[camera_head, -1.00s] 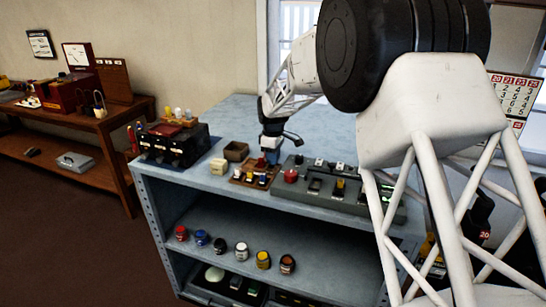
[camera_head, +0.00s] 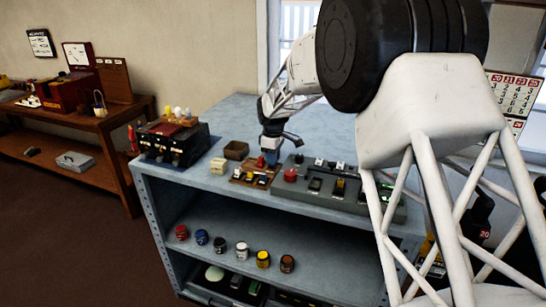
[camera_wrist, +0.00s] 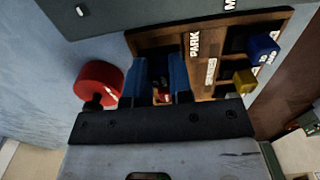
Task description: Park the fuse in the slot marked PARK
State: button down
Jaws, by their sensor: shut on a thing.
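My gripper (camera_wrist: 161,85) is shut on the fuse (camera_wrist: 163,95), of which a small dark and red part shows between the blue fingers in the wrist view. The fingers are over the wooden fuse board (camera_wrist: 150,40), beside the white PARK marking (camera_wrist: 194,44). I cannot tell whether the fuse is in the slot or above it, as the fingers hide the slot.
A blue fuse (camera_wrist: 263,46) and a yellow fuse (camera_wrist: 244,80) sit on the board. A red round object (camera_wrist: 98,83) stands close beside my fingers. A grey panel (camera_head: 325,201) with a red knob (camera_head: 291,175) lies to the right. An open brown box (camera_head: 236,150) is to the left.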

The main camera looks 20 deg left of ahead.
jog(key=shift+f, duration=0.5)
dwell(0.8)
jog(key=shift+c, duration=2.3)
grip_release()
jog(key=shift+r, duration=0.2)
jog(key=shift+r, duration=2.8)
